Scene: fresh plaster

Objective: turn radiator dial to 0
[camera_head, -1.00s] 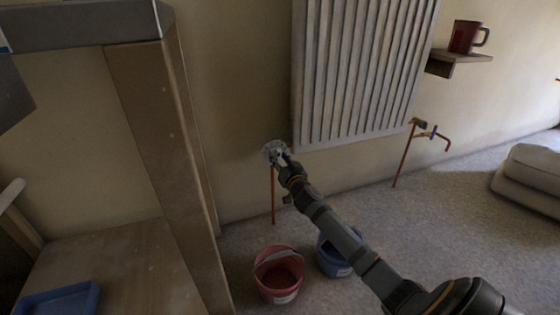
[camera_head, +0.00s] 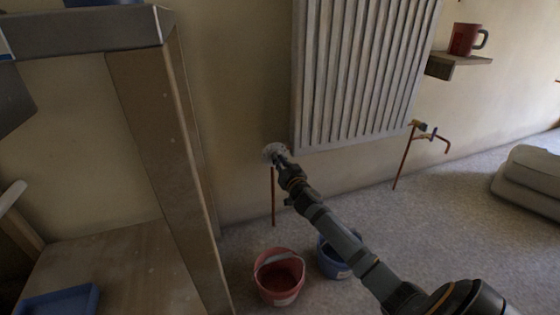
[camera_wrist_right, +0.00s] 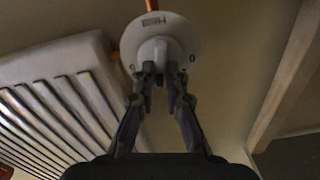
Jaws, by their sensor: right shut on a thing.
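The radiator dial (camera_head: 272,152) is a pale round disc at the lower left corner of the white radiator (camera_head: 360,75), on top of a copper pipe. In the right wrist view the dial (camera_wrist_right: 184,44) faces me, with a raised grip bar in its middle and small dark marks near its rim, one at the right looking like a 0. My right gripper (camera_wrist_right: 161,76) is shut on the dial's grip bar. In the head view the right gripper (camera_head: 281,160) covers part of the dial. My left gripper is not in view.
A red bucket (camera_head: 279,278) and a blue bucket (camera_head: 334,262) stand on the floor below my right arm. A wooden post (camera_head: 160,150) of a shelf unit rises at the left. A red mug (camera_head: 463,40) sits on a wall shelf (camera_head: 460,64) at the right.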

